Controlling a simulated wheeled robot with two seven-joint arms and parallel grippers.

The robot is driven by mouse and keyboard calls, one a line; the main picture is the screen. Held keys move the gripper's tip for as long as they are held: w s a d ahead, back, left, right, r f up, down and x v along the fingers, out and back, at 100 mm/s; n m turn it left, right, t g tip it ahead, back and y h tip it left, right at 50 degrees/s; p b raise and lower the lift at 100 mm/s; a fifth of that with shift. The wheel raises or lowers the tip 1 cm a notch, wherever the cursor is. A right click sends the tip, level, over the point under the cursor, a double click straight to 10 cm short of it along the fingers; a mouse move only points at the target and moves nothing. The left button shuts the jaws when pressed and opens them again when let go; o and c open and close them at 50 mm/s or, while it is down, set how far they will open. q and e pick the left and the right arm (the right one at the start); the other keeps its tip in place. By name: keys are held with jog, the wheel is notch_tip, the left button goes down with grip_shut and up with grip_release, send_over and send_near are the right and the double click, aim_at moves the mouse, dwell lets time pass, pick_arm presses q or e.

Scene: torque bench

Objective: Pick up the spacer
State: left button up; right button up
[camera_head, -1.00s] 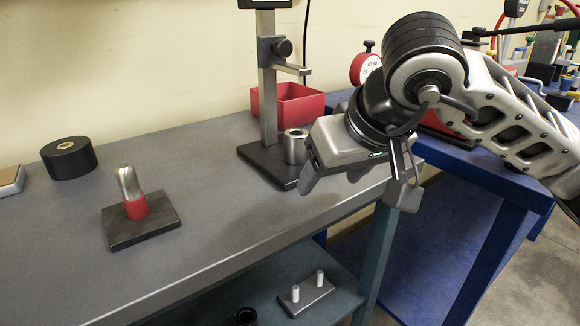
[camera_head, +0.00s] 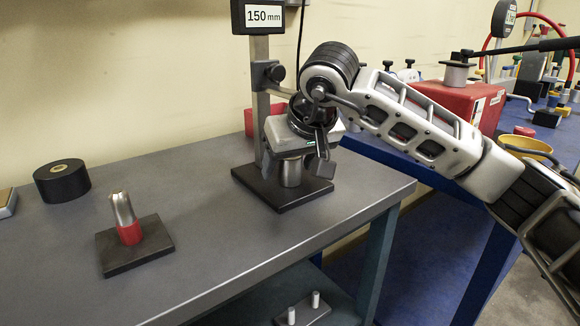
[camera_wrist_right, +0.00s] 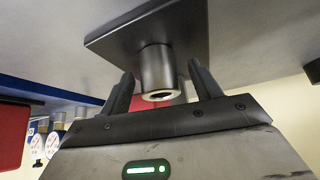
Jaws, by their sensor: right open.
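The spacer, a short silvery metal cylinder with a hole in its end (camera_head: 291,174), stands upright on the dark base plate (camera_head: 285,200) of the height stand. In the right wrist view the spacer (camera_wrist_right: 157,72) lies between the two dark fingers, with room on both sides. My right gripper (camera_head: 290,158) is open, just above and around the top of the spacer; its fingers (camera_wrist_right: 161,72) do not appear to touch it. The gripper body hides the spacer's top in the head view. My left gripper is not in view.
The stand's column (camera_head: 261,100) rises close behind the gripper, with a 150 mm display (camera_head: 263,16) on top. A red bin (camera_head: 249,122) is behind it. A black roll (camera_head: 62,181) and a red-banded metal piece on a plate (camera_head: 125,218) stand left. The grey bench between is clear.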

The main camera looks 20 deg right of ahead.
jog(key=shift+w+f, duration=0.15)
jog(key=shift+f, duration=0.15)
jog(key=c, duration=1.3)
jog(key=shift+c, duration=0.2)
jog(key=shift+r, duration=0.2)
